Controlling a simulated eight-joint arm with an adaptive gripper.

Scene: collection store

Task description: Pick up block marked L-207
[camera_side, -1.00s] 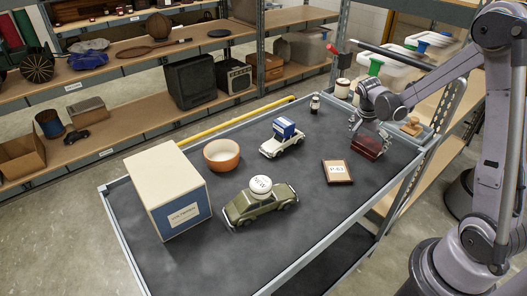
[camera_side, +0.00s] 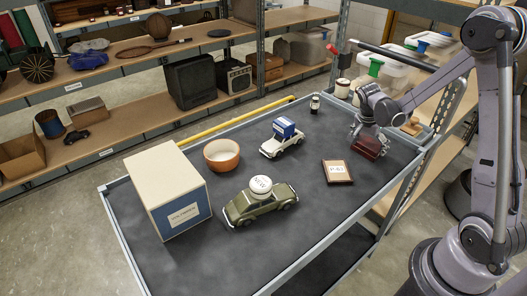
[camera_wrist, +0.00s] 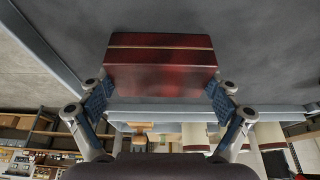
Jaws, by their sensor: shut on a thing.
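A dark red block (camera_side: 367,146) is between the fingers of my gripper (camera_side: 368,133) at the right of the grey cart top. In the wrist view the same red block (camera_wrist: 160,68) fills the space between the two blue-padded fingers of my gripper (camera_wrist: 160,97), which touch its sides. No marking on the block is readable, so I cannot tell whether it is L-207. A small brown block marked P-63 or similar (camera_side: 337,172) lies on the cart in front of it. I cannot tell whether the held block is clear of the cart surface.
On the cart (camera_side: 285,248) stand a green car (camera_side: 245,207) under a white round tin, a white car (camera_side: 281,146) with a blue-white load, an orange bowl (camera_side: 222,155), a large box (camera_side: 165,185) and a small jar (camera_side: 315,104). The cart's front area is free.

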